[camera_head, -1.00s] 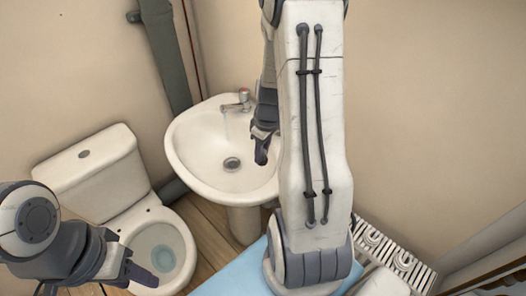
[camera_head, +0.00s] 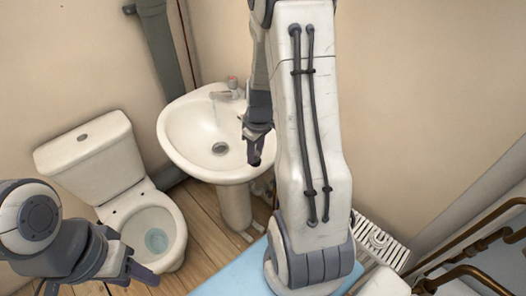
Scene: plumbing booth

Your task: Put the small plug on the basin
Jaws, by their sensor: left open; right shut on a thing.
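The white basin (camera_head: 184,152) stands against the wall on a pedestal, with a tap (camera_head: 228,93) at its back and a round drain (camera_head: 220,148) in its bowl. My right gripper (camera_head: 255,156) points down at the basin's right side, overlapping the rim in the picture. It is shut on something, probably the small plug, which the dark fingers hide. I cannot tell its height above the rim. My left gripper (camera_head: 100,285) is open at the lower left, in front of the toilet, partly cut by the lower edge.
The toilet (camera_head: 95,170) stands left of the basin. A grey pipe (camera_head: 160,50) runs down the wall behind. My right arm hides the area right of the basin. A light blue surface (camera_head: 235,275), a white ribbed item (camera_head: 375,240) and brass pipes (camera_head: 470,272) lie lower right.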

